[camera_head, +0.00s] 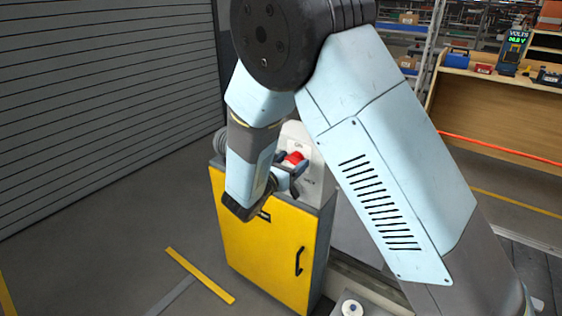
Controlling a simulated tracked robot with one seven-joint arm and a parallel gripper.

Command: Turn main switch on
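The main switch is a red rotary handle (293,158) on a pale grey switch box (313,170) that stands on top of a yellow cabinet (262,244). Small lettering shows on the box above and to the lower right of the red handle; I cannot read it surely. My gripper (296,178) is at the front of the box, with its dark fingers close to the red handle. My wrist and forearm hide part of the box and handle. I cannot tell whether the fingers touch the handle or how far apart they are.
A grey roller shutter (105,100) fills the left. A wooden bench (490,115) with a voltmeter (513,47) stands at the right, behind an orange-red rail (500,149). Part of the conveyor lies at the lower right. The floor left of the cabinet is clear, with yellow markings (200,275).

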